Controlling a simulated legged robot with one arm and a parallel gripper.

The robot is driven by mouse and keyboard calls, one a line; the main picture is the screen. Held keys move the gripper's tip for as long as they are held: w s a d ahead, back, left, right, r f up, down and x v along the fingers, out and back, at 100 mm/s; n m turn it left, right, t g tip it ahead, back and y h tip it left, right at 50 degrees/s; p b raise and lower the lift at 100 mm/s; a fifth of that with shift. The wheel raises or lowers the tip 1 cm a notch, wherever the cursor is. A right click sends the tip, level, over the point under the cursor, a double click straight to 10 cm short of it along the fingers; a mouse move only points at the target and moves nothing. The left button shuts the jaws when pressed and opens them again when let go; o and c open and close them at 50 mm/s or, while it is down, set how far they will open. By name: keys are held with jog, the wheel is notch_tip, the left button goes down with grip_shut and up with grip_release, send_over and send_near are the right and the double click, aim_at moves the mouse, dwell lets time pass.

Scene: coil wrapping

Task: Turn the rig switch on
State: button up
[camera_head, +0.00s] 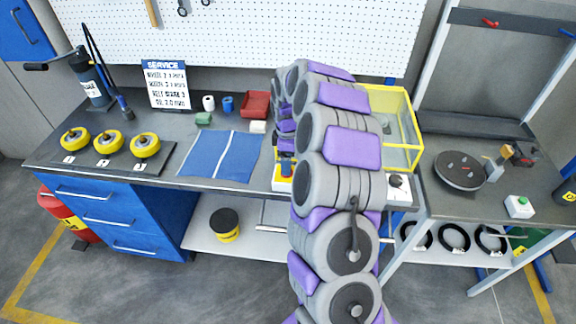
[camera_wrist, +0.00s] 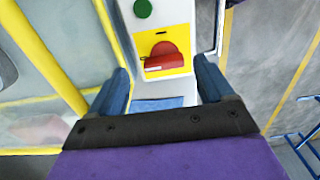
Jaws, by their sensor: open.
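The rig switch (camera_wrist: 163,57) is a red rotary handle on a yellow plate, on the front of a white box (camera_wrist: 160,14). Its handle lies roughly level, with a pale mark at its left end. A green round button (camera_wrist: 143,8) sits above it. My gripper (camera_wrist: 163,82) is open; its two blue fingers stand left and right of the switch in the wrist view, with nothing held. I cannot tell whether they touch it. In the head view my arm hides much of the box, and a yellow plate (camera_head: 282,185) shows below my gripper (camera_head: 286,160).
A yellow-framed clear guard (camera_head: 400,125) stands right behind my arm. A black knob (camera_head: 397,181) sits on the bench front. The blue mat (camera_head: 210,155) and three yellow rolls (camera_head: 108,142) lie left.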

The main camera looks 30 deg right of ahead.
jog(key=shift+a+f, duration=0.2)
jog(key=shift+f, duration=0.55)
jog(key=shift+a+f, duration=0.2)
jog(key=shift+f, duration=0.5)
jog(key=shift+d, duration=0.2)
jog(key=shift+d, duration=0.1)
jog(key=c, duration=0.3)
jog(key=shift+r, duration=0.1)
jog(key=c, duration=0.7)
